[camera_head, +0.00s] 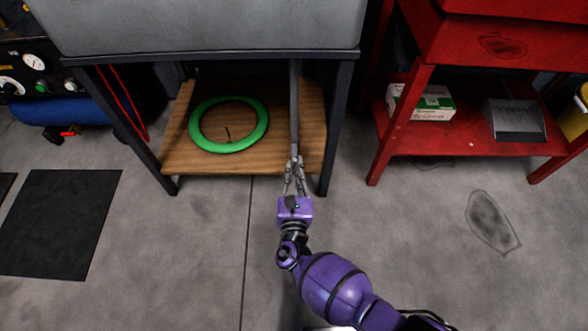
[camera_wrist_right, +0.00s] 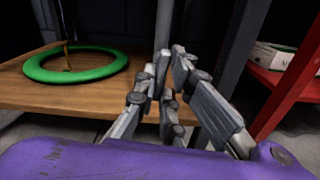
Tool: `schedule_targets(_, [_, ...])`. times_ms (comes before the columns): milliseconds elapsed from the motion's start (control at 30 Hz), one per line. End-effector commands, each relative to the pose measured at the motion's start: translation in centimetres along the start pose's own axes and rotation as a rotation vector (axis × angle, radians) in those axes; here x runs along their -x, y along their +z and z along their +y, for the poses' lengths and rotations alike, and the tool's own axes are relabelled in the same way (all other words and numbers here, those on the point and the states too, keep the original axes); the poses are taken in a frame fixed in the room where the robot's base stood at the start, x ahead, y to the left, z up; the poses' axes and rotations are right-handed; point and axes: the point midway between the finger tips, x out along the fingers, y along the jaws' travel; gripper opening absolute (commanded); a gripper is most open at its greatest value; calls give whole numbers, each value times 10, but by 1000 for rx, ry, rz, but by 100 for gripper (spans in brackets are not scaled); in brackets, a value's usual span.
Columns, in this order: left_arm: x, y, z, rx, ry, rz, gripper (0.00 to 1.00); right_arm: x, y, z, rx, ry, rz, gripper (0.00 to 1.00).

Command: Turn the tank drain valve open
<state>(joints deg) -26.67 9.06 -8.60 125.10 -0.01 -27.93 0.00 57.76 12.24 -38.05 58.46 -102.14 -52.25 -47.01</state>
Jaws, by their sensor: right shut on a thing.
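A blue tank (camera_head: 50,111) lies at the far left, partly cut off by the picture edge. A small red valve handle (camera_head: 69,131) with a brass-coloured part sits at its underside; its turn position is too small to tell. My right gripper (camera_head: 294,168) is far to the right of it, at the front of the bench's lower shelf. Its fingers (camera_wrist_right: 172,62) are closed together at the lower end of a grey upright pipe (camera_head: 294,105). They seem shut on this pipe, though the fingers hide the contact. My left gripper is not in view.
A green ring (camera_head: 259,134) lies on the wooden shelf (camera_head: 178,150) between dark bench legs (camera_head: 130,130). A red hose (camera_head: 124,105) hangs left of it. The floor by the black mat (camera_head: 62,222) is clear.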

Motion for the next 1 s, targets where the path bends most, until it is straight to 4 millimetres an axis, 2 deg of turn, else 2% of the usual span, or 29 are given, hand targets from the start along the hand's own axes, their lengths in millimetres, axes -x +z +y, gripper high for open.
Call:
schedule_targets(133, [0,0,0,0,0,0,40,-3,4,-1,-2,-2,-8,0])
schedule_targets(167, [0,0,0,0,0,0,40,-3,4,-1,-2,-2,-8,12])
schedule_targets(300, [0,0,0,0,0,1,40,-2,3,0,-2,-2,-6,28])
schedule_targets(667, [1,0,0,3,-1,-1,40,5,0,0,-2,0,-1,28])
schedule_targets(1000, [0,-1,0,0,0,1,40,58,1,-1,-3,-1,-2,28])
